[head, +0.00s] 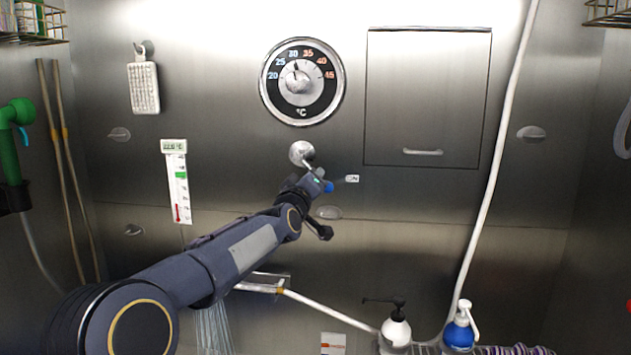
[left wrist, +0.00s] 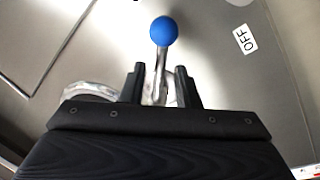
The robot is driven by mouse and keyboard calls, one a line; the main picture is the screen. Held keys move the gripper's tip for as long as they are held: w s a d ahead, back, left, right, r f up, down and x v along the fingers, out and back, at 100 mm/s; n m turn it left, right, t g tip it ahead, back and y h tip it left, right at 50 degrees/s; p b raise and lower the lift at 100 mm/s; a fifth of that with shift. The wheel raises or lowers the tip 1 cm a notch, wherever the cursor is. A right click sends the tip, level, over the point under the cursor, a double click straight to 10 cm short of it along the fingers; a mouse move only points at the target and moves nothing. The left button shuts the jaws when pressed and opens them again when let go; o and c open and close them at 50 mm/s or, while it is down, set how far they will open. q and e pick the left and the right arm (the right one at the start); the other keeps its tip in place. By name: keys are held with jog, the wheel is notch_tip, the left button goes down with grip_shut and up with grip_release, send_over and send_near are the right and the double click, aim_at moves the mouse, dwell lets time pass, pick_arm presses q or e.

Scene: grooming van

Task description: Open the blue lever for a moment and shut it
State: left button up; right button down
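The blue lever has a round blue knob (left wrist: 163,31) on a metal rod, and in the head view its round metal base (head: 302,152) sits on the steel wall below the dial. The knob also shows in the head view (head: 328,187), at the lower right of the base. My left gripper (head: 318,181) is at the lever and hides part of the rod. In the left wrist view the open gripper (left wrist: 159,68) has one finger on each side of the rod, with small gaps showing. My right gripper is out of view.
A temperature dial (head: 302,112) is above. A cabinet door (head: 427,100), white hose (head: 497,160) and two pump bottles (head: 396,330) are to the right.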

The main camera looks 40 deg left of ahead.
pick_arm(q)
jog(key=b+v, duration=0.1)
jog(key=v, duration=0.3)
jog(key=shift+s+d, duration=0.15)
jog(key=shift+s, duration=0.15)
dwell(1.9)
